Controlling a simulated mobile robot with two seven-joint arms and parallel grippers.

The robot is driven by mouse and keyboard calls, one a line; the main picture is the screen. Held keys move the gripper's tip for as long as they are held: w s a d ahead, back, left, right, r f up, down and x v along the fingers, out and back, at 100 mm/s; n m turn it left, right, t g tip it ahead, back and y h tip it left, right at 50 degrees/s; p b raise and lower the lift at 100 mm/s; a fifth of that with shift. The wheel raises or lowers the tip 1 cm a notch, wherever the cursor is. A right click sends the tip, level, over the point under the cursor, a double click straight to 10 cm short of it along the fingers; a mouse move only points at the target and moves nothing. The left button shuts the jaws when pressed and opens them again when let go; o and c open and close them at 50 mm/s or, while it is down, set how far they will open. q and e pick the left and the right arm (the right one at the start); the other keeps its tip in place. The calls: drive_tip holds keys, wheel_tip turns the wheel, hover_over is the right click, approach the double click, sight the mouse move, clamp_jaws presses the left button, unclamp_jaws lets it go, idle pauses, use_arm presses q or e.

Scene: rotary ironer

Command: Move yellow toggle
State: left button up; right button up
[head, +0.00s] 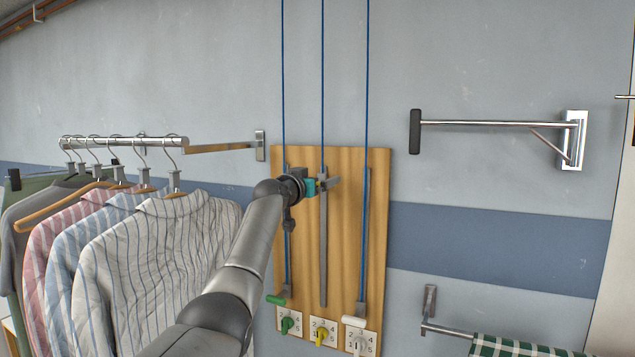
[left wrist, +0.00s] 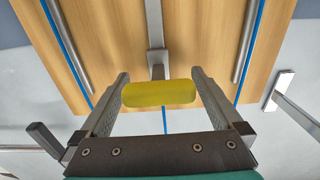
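My left gripper (head: 325,184) is at the upper part of the middle rail (head: 323,250) on the wooden board (head: 345,160). In the left wrist view the yellow toggle (left wrist: 158,94), a short rounded bar, lies crosswise between the fingers of my left gripper (left wrist: 160,82). In the head view my gripper hides the toggle. My right gripper is not in view.
Green (head: 276,300) and white (head: 353,321) toggles sit low on the side rails. Numbered dials, including a yellow knob (head: 321,335), line the board's bottom. Hanging shirts (head: 150,250) are left; a wall bar (head: 500,123) juts out right. Blue cords run upward.

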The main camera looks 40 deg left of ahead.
use_arm(q)
drive_tip(key=shift+s+f, duration=0.15)
drive_tip(key=shift+s+d, duration=0.1)
drive_tip(key=shift+s, duration=0.05)
drive_tip(key=shift+s+d+f+b, duration=0.1)
drive_tip(key=shift+s+b, duration=0.4)
drive_tip(key=shift+s, duration=0.15)
drive_tip(key=b+v, duration=0.4)
drive_tip(key=v, duration=0.9)
drive_tip(key=shift+b, duration=0.4)
drive_tip(key=shift+s, duration=0.1)
